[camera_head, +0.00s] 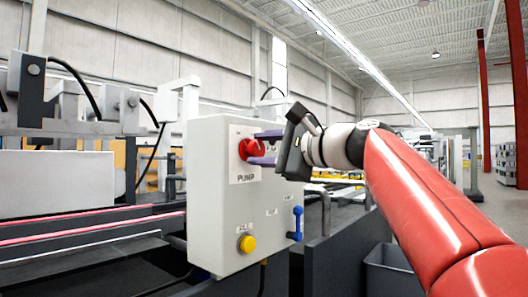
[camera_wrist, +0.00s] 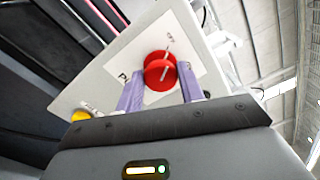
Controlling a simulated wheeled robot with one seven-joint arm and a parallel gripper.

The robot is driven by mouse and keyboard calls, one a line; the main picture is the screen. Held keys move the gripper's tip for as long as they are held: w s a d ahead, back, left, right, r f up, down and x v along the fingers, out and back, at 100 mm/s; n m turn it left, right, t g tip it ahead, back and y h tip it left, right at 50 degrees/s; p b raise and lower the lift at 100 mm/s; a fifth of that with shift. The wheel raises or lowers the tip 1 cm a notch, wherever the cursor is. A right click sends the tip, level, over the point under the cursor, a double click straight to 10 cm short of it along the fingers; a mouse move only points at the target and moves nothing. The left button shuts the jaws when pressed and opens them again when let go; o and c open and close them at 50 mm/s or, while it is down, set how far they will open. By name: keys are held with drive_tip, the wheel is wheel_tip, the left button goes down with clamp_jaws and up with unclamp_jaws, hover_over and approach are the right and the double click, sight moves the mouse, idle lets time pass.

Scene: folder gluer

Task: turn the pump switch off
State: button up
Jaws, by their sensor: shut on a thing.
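The red round pump switch (camera_head: 250,149) sits on a white plate labelled PUMP, on the front of a light grey control box (camera_head: 213,215). It also shows in the wrist view (camera_wrist: 160,72), with a raised red grip bar across it. My gripper (camera_head: 262,148) reaches in from the right, its purple fingers at the switch, one above the other. In the wrist view the fingers (camera_wrist: 158,84) stand on both sides of the red knob, shut on it. The exact contact at the fingertips is partly hidden.
Below the switch are a yellow button (camera_head: 246,243) and a blue-handled lever (camera_head: 297,223) at the box's right edge. Machine rails (camera_head: 90,235) run on the left. A grey bin (camera_head: 390,270) stands under my arm. The aisle at the far right is clear.

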drive_tip(key=shift+f+n, duration=0.1)
drive_tip(key=shift+n, duration=0.3)
drive_tip(key=o, duration=1)
drive_tip(key=b+v, duration=0.1)
drive_tip(key=v, duration=0.6)
drive_tip(key=shift+s+d, duration=0.25)
drive_tip(key=shift+d, duration=0.05)
